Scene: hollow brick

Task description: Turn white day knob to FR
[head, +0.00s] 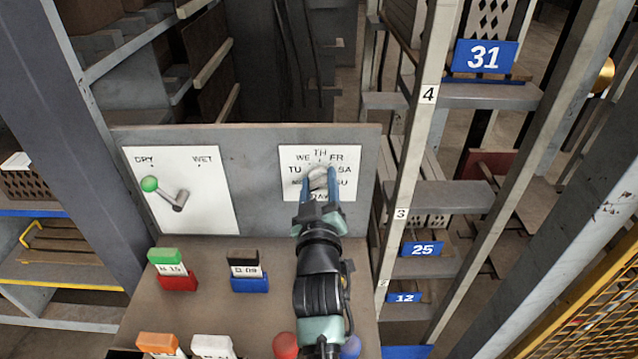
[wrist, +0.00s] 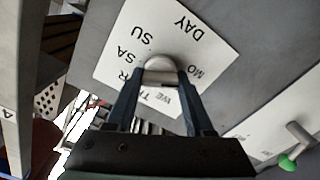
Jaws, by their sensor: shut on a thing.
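The white day knob (head: 317,177) sits on a white dial plate (head: 290,158) on the upright grey panel. Day letters ring it: WE, TH and FR along the top, TU and SA at the sides, SU lower right. FR is at the upper right of the knob. My gripper (head: 319,184) reaches up from below, its two blue-grey fingers shut on either side of the knob. In the wrist view the knob (wrist: 158,65) shows between the fingertips (wrist: 160,78), with the dial turned nearly upside down. The fingers hide part of the knob, and I cannot tell which day it points to.
Left on the panel is a DRY/WET plate (head: 205,215) with a green-tipped lever (head: 165,190). Labelled blocks, a green and red one (head: 172,269) and a black and blue one (head: 247,271), stand on the ledge below. A numbered shelf post (head: 412,160) rises close on the right.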

